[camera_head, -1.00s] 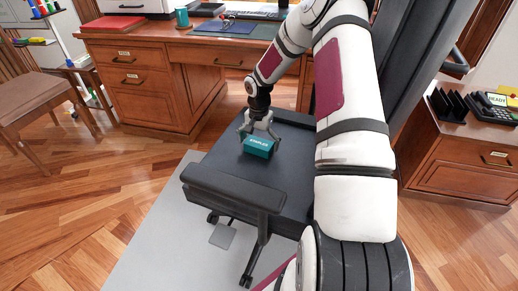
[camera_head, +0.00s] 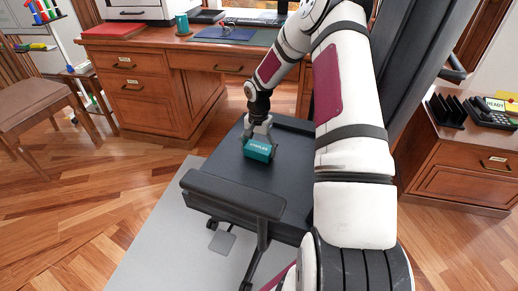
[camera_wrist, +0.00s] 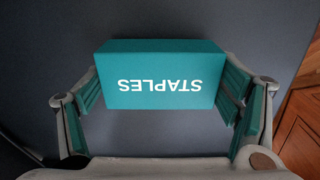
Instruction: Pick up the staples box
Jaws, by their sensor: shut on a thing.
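The staples box (camera_head: 259,150) is a teal box with white STAPLES lettering, at the dark seat (camera_head: 290,172) of the office chair. In the wrist view the box (camera_wrist: 160,98) fills the upper middle, its lettering upside down. My gripper (camera_head: 258,143) comes down over the box from above. In the wrist view, its teal-padded fingers stand at the box's left and right ends, shut on it. I cannot tell whether the box's underside touches the seat.
The chair's armrest (camera_head: 232,193) is in front of the box, and its tall backrest (camera_head: 418,70) rises on the right. A wooden desk (camera_head: 150,85) stands behind. A side cabinet (camera_head: 465,160) with a phone is at the right. A wooden chair (camera_head: 42,100) is at the left.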

